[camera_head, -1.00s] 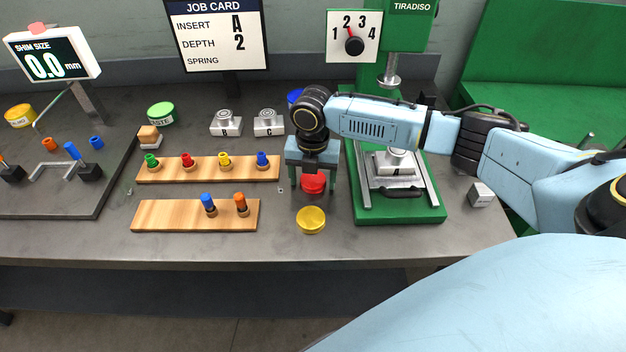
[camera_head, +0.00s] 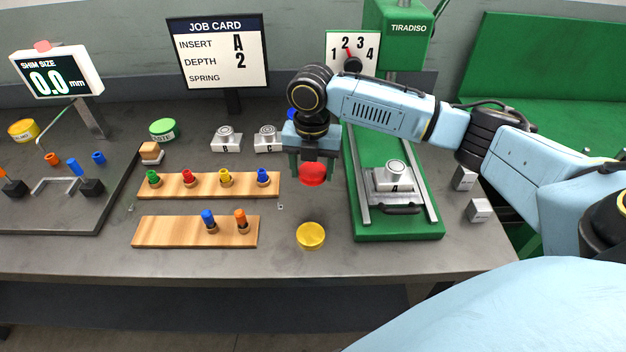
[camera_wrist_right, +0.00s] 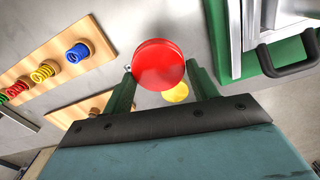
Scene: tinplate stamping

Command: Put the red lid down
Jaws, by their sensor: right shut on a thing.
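The red lid (camera_head: 313,174) is held between the fingers of my right gripper (camera_head: 312,170), above the bench just behind the yellow lid. In the right wrist view the red lid (camera_wrist_right: 159,64) sits between the two green fingertips (camera_wrist_right: 160,82), and the yellow lid (camera_wrist_right: 176,93) shows partly behind it. The yellow lid (camera_head: 310,236) lies on the grey bench top. My left gripper is in neither view.
Left stand two wooden strips (camera_head: 150,190) (camera_head: 160,232) with coloured springs. The green press (camera_head: 400,226) with insert A (camera_head: 394,178) stands on the right. Inserts B (camera_head: 226,138) and C (camera_head: 266,138) are behind. Bare bench surrounds the yellow lid.

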